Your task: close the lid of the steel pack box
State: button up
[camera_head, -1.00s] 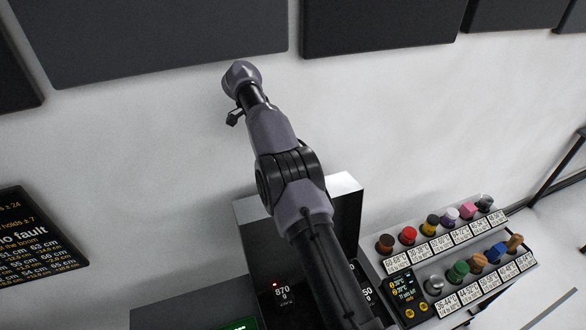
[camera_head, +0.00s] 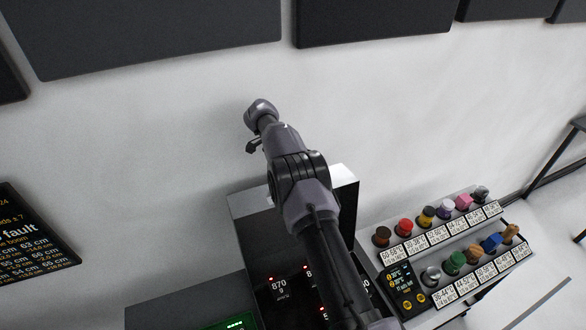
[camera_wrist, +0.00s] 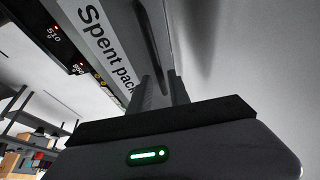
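My gripper (camera_wrist: 162,82) shows in the wrist view with its two grey fingers a little apart, and I see nothing clearly held between them. A grey metal panel (camera_wrist: 152,28) runs down to the fingertips; I cannot tell whether they touch it. Beside it is a white strip (camera_wrist: 96,35) reading "Spent pac…". In the head view a dark box with a grey metal top (camera_head: 250,203) stands behind my arm, which hides part of it. I cannot tell for sure that this is the steel pack box, or how its lid stands. The fingers cannot be made out in the head view.
A rack of coloured knobs with labels (camera_head: 447,240) stands at the right. Dark displays with red digits (camera_head: 281,287) lie beside my arm. A black text screen (camera_head: 28,240) is at the left. Dark panels (camera_head: 370,20) hang on the pale wall, which is otherwise clear.

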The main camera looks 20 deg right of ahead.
grip_shut()
dwell(1.2)
